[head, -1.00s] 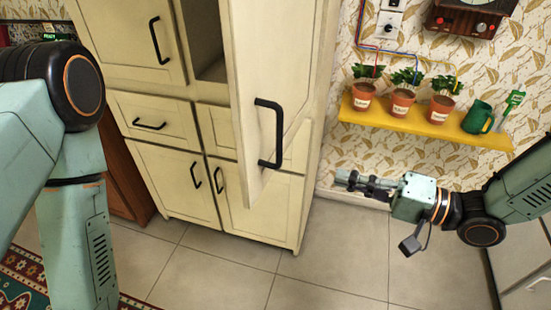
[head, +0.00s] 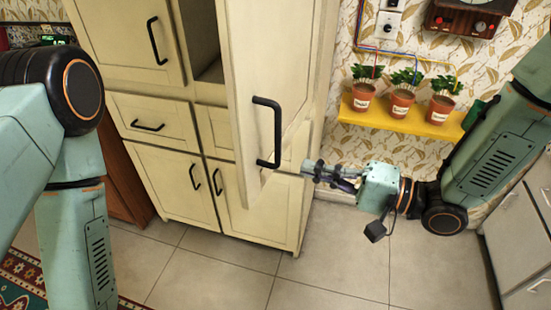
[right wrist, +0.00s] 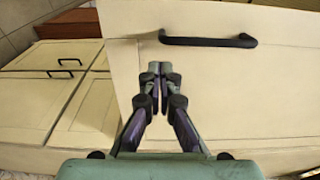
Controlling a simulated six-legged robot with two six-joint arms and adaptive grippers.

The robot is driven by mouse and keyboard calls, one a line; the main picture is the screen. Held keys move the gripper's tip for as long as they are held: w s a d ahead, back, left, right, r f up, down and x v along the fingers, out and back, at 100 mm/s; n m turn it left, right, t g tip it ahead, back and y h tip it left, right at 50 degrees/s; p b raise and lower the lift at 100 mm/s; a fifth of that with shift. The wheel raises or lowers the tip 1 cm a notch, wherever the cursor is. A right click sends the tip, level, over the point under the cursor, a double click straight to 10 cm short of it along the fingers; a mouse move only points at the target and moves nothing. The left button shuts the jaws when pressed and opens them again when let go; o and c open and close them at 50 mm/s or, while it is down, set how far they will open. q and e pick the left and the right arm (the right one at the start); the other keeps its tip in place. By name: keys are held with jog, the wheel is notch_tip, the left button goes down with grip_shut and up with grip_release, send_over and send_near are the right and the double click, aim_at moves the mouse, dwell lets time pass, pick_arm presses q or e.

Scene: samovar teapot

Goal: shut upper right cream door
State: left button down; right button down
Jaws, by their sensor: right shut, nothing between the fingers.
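The upper right cream door (head: 278,60) stands open, swung out from the cabinet, with its black bar handle (head: 268,130) low on its outer face. A dark gap shows to the left of it. My right gripper (head: 306,168) is shut and empty, close to the lower part of the door, to the right of the handle. In the right wrist view the closed fingertips (right wrist: 160,68) show in front of the door's outer face (right wrist: 240,90), below the handle (right wrist: 208,41). I cannot tell whether they touch it. My left gripper is out of view; only its arm shows.
The cream cabinet (head: 165,185) has other doors and drawers, which look shut. A yellow shelf (head: 400,121) with potted plants (head: 401,100) is on the wall, near my right arm. Tiled floor (head: 335,250) lies clear in front. A patterned rug (head: 25,275) is at lower left.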

aim_at(260, 155)
jog(key=shift+p+x, duration=0.35)
jog(key=shift+x, duration=3.6)
jog(key=shift+s+d, duration=0.1)
jog(key=shift+d, duration=0.1)
jog(key=shift+a, duration=0.2)
jog(key=shift+a, duration=0.2)
